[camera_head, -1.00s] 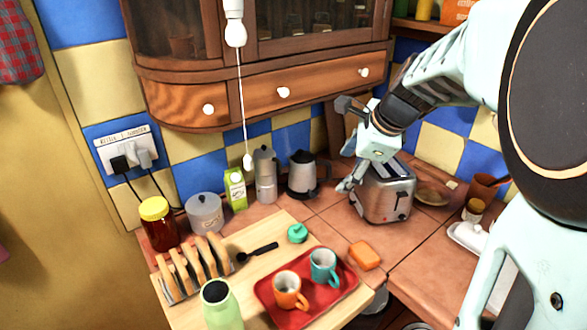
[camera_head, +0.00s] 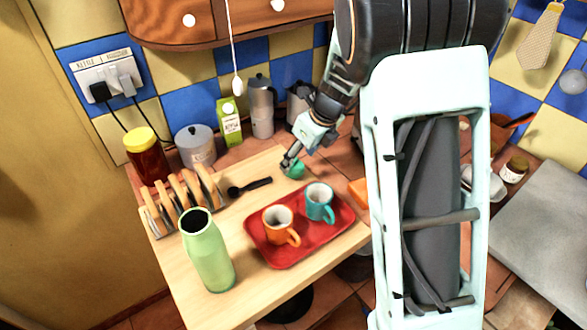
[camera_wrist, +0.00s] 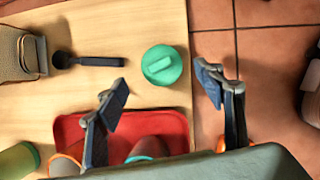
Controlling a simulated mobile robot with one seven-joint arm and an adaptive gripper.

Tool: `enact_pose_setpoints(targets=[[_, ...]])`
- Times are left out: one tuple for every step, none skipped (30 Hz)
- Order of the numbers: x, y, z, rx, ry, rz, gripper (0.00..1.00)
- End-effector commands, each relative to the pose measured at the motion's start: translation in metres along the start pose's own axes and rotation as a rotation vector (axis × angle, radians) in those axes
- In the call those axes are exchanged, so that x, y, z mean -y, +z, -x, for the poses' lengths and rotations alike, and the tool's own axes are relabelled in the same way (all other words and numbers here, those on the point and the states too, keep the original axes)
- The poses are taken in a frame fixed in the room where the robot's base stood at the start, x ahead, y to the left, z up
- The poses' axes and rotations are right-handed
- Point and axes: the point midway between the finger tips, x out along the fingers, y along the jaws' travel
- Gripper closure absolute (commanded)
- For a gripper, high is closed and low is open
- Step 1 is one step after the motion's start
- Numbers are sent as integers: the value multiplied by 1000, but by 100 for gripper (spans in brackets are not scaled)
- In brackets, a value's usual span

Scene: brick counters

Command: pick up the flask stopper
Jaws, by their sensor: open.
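The flask stopper (camera_head: 296,169) is a round teal-green cap with a raised bar across its top. It lies on the light wooden board near its far right edge. In the wrist view the stopper (camera_wrist: 161,65) is whole and lies ahead of my open fingers, between their lines. My gripper (camera_head: 289,163) is at the stopper in the head view and partly covers it. In the wrist view my gripper (camera_wrist: 162,90) has its two fingers wide apart with nothing between them. I cannot tell how high the fingers are above the board. The open green flask (camera_head: 208,255) stands at the board's front left.
A red tray (camera_head: 258,249) with an orange mug (camera_head: 277,225) and a teal mug (camera_head: 319,203) is close to the stopper. A black spoon (camera_head: 249,186) and a toast rack (camera_head: 183,200) lie to the left.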

Motion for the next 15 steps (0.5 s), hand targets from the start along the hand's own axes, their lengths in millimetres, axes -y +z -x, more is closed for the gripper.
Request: enact_pose_setpoints(targets=[[0, 0, -4, -1, 1, 0, 37], [0, 0, -8, -2, 1, 0, 37], [1, 0, -13, -2, 1, 0, 37], [1, 0, -18, -2, 0, 0, 37], [2, 0, -23, -2, 0, 0, 37], [2, 0, -29, -2, 1, -1, 37], [2, 0, -33, -3, 1, 0, 37], [2, 0, -38, -3, 1, 0, 37], [2, 1, -43, -2, 0, -1, 37], [3, 1, -46, -1, 0, -1, 37], [3, 1, -48, -1, 0, -1, 37], [3, 1, -51, -1, 0, 0, 37], [3, 1, -52, -1, 0, 0, 37], [3, 1, -52, 0, -1, 0, 37], [3, 2, -52, 0, -1, 1, 37]])
